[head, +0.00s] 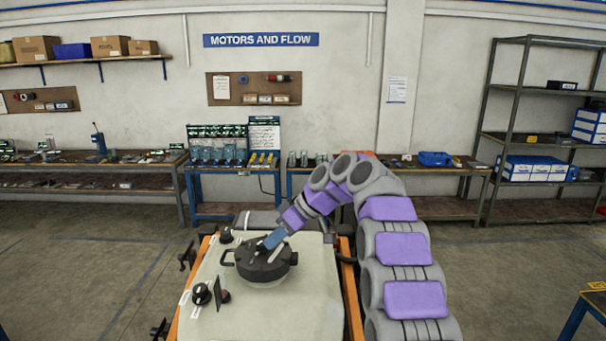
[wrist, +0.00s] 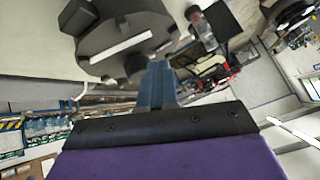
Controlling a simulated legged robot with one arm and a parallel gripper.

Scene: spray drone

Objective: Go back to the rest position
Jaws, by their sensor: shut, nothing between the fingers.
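My gripper (head: 270,241) reaches over the pale drone tank body from the right, its blue fingers at the top of a round black lid (head: 266,268). In the wrist view, the blue fingers of my gripper (wrist: 157,72) are together with nothing between them, close to the black lid (wrist: 125,38). I cannot tell whether they touch it. The lid sits on the pale tank (head: 310,300). A lighter strip shows across the lid in both views.
Black knobs (head: 201,293) stand on the tank's front left. Workbenches (head: 232,170) line the back wall, and a metal shelf (head: 530,130) stands at right. A blue-legged table (head: 590,312) is at the lower right. The floor at left is clear.

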